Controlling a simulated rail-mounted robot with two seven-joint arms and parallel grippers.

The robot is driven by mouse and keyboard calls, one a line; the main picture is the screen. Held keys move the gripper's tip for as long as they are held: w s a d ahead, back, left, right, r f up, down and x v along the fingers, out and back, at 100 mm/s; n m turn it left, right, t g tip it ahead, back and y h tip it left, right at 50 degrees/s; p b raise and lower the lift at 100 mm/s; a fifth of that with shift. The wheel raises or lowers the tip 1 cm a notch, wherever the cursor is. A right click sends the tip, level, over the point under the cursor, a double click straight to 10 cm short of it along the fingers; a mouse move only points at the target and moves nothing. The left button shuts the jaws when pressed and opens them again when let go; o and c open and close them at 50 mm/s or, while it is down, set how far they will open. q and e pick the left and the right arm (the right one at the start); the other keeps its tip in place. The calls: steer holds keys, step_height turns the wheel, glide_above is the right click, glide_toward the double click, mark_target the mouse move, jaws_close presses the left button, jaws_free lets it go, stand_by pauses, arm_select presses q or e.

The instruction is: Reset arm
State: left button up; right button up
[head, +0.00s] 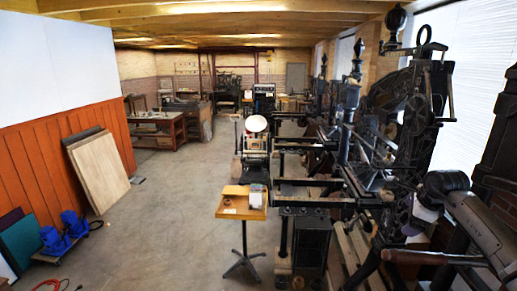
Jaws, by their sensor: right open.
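My right arm comes in from the right edge and bends over at a dark joint. My right gripper (412,228) hangs below that joint, small and dark against the black machinery, with its jaws open. I see nothing between its fingers, though the dark background makes the fingertips hard to make out. It is in front of the large black hand press (408,100) at the right; I cannot tell how far apart they are. My left arm and left gripper are not in view.
A wooden-topped stand (232,212) is left of the presses, near a small press with a round disc (256,123). Wooden boards (99,171) lean on the orange wall. Blue objects (73,224) sit at lower left. The grey floor (165,220) between is clear.

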steer(key=w+a+r+m+t+y, duration=0.35)
steer(key=a+r+t, duration=0.2)
steer(key=r, duration=0.35)
steer(key=w+a+r+m+t+y, duration=0.2)
steer(key=w+a+r+t, duration=0.3)
steer(key=r, duration=0.3)
steer(key=s+a+r+m+t+h, duration=0.3)
steer(key=s+r+m+t+h, duration=0.2)
steer(key=s+r+m+h, duration=0.65)
steer(key=s+a+r+m+t+h, duration=0.35)
steer(key=r+m+t, duration=0.4)
steer(key=m, duration=0.85)
steer(key=s+a+f+m+g+y, duration=0.3)
steer(key=s+f+g, duration=0.2)
steer(key=f, duration=0.7)
steer(key=s+a+f+m+g+y, duration=0.3)
steer(key=s+a+f+m+g, duration=0.1)
steer(key=f, duration=0.7)
steer(key=s+a+f+m+g+y, duration=0.3)
steer(key=s+f+g, duration=0.2)
steer(key=f, duration=0.7)
steer(key=s+f+m+g, duration=0.2)
steer(key=s+f+g, duration=0.8)
steer(key=s+f, duration=2)
step_height(320, 180, down, 4)
steer(key=shift+a+f+g+y, duration=0.15)
steer(key=shift+a+g+y, duration=0.1)
steer(key=shift+g+y, duration=0.2)
